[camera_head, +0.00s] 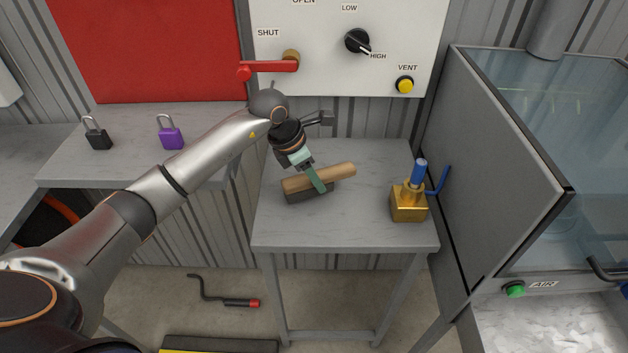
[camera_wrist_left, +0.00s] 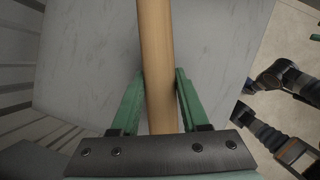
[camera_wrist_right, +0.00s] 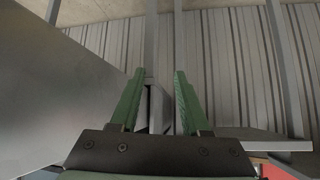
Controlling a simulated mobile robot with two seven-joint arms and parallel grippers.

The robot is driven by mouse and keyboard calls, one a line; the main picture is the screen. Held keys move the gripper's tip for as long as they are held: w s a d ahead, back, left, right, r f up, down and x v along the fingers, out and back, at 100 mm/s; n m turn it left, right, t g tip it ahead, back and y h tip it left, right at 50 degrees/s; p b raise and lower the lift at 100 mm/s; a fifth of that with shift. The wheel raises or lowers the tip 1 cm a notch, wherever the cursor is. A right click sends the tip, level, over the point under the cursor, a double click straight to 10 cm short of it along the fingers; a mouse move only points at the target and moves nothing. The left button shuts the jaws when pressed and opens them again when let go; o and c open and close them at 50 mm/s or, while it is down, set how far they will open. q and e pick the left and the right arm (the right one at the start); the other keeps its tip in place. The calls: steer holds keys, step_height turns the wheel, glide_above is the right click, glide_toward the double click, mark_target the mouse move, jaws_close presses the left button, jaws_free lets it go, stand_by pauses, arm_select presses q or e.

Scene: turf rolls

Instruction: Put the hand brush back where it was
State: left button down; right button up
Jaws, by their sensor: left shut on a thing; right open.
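The hand brush (camera_head: 338,174) has a tan wooden handle and a dark bristle block. In the head view it is at the small grey table (camera_head: 345,233), left of the middle of its top. My left gripper (camera_head: 318,182) is shut on the handle from above. In the left wrist view the handle (camera_wrist_left: 158,60) runs between the green fingers of my left gripper (camera_wrist_left: 156,100). The bristles seem to touch the table top, but I cannot be sure. My right gripper (camera_wrist_right: 158,95) is open and empty in the right wrist view; it is out of the head view.
A brass block with a blue-topped stem (camera_head: 408,205) stands right of the brush. A glass-fronted cabinet (camera_head: 500,170) borders the table's right. Black (camera_head: 97,135) and purple (camera_head: 170,133) padlocks sit on the left bench. A control panel (camera_head: 345,45) with a red lever (camera_head: 270,68) is behind.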

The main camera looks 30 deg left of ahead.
arm_select(q)
steer(key=shift+f, duration=0.9)
steer(key=shift+c, duration=2)
jaws_free()
steer(key=v, duration=1.2)
steer(key=shift+r, duration=0.1)
